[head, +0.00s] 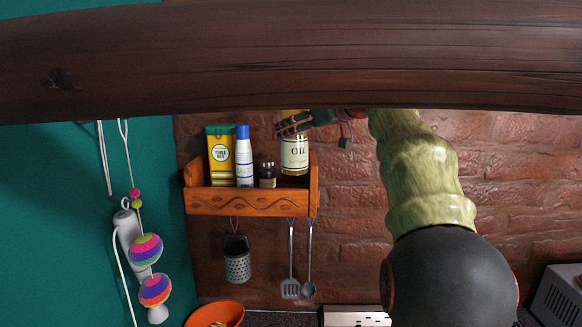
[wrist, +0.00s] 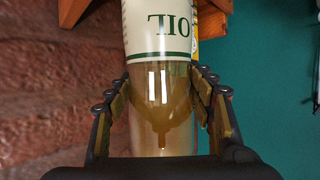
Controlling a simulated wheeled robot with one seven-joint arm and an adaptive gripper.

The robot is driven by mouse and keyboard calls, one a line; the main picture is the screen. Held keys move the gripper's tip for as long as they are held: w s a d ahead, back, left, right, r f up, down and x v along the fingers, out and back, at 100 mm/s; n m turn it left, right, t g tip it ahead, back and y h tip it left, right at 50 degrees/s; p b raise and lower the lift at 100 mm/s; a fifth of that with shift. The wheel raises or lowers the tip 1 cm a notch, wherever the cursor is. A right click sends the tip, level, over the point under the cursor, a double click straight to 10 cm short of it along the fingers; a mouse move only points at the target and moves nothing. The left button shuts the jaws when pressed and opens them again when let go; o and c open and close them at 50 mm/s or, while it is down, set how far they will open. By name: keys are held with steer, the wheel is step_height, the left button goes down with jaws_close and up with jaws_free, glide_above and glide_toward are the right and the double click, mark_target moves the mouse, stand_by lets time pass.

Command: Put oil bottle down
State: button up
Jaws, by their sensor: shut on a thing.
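The bottle (wrist: 160,85) fills the middle of the wrist view, upside down there, with amber oil behind the glass. My gripper (head: 291,124) reaches in from the right at the bottle's upper part. In the wrist view its two fingers (wrist: 160,98) press on both sides of the bottle.
A yellow-green box (head: 220,156), a white bottle with a blue cap (head: 244,157) and a small dark jar (head: 267,174) stand left of the oil bottle. A grater (head: 237,262) and utensils (head: 291,270) hang below. A thick wooden beam (head: 290,55) crosses the top of the head view.

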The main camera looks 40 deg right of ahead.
steer(key=w+d+f+p, duration=0.2)
steer(key=w+d+f, duration=0.3)
steer(key=w+f, duration=0.4)
steer(key=shift+d+f+p, duration=0.35)
steer(key=shift+f+p, duration=0.05)
steer(key=shift+f, duration=0.9)
steer(key=o, duration=1.1)
steer(key=shift+f, duration=0.1)
steer(key=shift+o, duration=0.9)
